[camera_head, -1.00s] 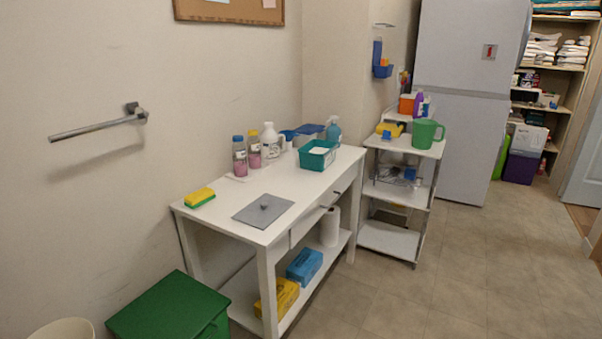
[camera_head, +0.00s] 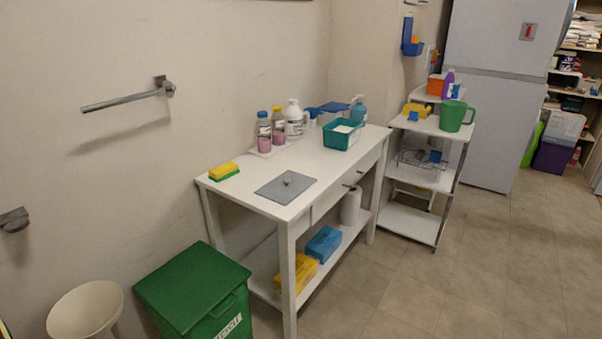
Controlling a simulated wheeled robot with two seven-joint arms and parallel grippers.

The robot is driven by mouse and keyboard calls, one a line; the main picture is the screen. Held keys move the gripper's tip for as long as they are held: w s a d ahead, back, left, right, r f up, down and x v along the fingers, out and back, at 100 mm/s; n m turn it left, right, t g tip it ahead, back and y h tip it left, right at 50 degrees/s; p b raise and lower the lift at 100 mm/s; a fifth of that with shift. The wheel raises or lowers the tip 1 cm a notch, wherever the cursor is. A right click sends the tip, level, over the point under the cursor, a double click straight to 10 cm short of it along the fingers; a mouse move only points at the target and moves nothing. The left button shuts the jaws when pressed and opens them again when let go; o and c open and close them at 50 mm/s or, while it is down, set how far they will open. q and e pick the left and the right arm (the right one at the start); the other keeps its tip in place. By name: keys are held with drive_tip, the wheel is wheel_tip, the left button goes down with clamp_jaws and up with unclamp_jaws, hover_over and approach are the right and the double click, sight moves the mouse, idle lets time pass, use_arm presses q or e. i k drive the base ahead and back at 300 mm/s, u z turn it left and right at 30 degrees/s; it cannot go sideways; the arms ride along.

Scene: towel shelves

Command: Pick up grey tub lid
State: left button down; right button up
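The grey tub lid (camera_head: 286,187) is a flat grey square with a small knob in its middle. It lies on the white table (camera_head: 245,197), near the front edge of the top. Nothing covers it. Neither of my grippers shows in the head view.
A yellow-green sponge (camera_head: 224,171) lies left of the lid. Bottles (camera_head: 264,133) and a teal tub (camera_head: 342,134) stand behind it. A green bin (camera_head: 192,286) stands on the floor at the front left. A white shelf cart (camera_head: 409,222) is to the right. The floor (camera_head: 440,290) in front is clear.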

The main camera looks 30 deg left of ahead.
sight(285, 187)
drive_tip(key=u, duration=0.55)
drive_tip(key=i, duration=0.65)
drive_tip(key=u, duration=2.45)
drive_tip(key=i, duration=0.6)
drive_tip(key=z, duration=2.9)
